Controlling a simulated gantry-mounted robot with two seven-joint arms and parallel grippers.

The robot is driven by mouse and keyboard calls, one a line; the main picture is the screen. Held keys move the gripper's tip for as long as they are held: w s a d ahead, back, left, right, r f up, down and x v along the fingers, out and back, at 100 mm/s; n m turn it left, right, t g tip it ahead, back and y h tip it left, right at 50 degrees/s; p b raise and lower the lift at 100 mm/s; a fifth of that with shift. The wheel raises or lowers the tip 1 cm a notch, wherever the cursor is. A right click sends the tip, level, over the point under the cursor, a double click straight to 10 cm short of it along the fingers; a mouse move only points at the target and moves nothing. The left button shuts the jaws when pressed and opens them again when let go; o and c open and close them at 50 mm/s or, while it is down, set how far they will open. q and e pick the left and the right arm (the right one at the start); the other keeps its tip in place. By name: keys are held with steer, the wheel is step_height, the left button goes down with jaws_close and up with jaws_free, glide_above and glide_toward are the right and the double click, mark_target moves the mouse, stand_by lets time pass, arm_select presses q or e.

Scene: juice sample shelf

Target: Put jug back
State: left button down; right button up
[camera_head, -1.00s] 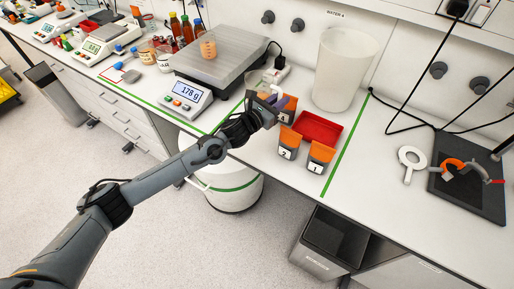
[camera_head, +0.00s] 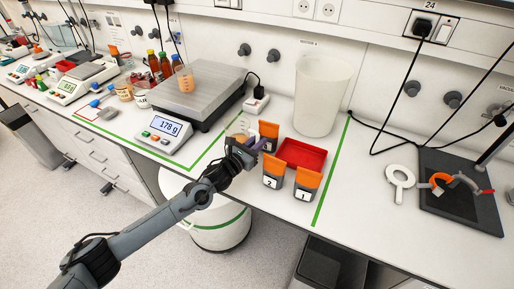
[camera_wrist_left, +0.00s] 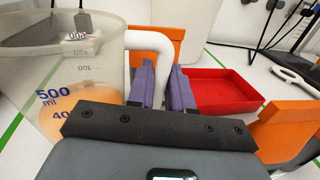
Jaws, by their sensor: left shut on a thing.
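My left gripper (camera_head: 256,145) is shut on the white handle of a translucent jug (camera_wrist_left: 75,75). Its purple fingers (camera_wrist_left: 163,85) sit on either side of the handle. The jug is marked in ml and has orange liquid low inside. In the head view the jug (camera_head: 238,128) is small and partly hidden by my gripper, left of the orange-topped holders. I cannot tell whether its base touches the bench. My right gripper is not in view.
A red tray (camera_head: 302,153) and numbered orange-topped holders (camera_head: 307,184) stand close right of my gripper. A large white bin (camera_head: 322,92) is behind. A scale (camera_head: 205,92) reading 178 g bears a cup of orange liquid (camera_head: 184,78). Green tape lines mark the bench.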

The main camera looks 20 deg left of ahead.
arm_select(q)
step_height(320, 180, down, 2)
steer(key=shift+f, duration=0.1)
steer(key=shift+f+b, duration=0.15)
steer(key=shift+b, duration=0.15)
steer(key=c, duration=1)
jaws_free()
steer(key=shift+c, duration=0.2)
steer(key=shift+s+p, duration=0.15)
steer(key=shift+p, duration=0.15)
steer(key=p+v, duration=0.1)
steer(key=v, duration=1)
steer(key=shift+s+a, duration=0.15)
steer(key=shift+s, duration=0.15)
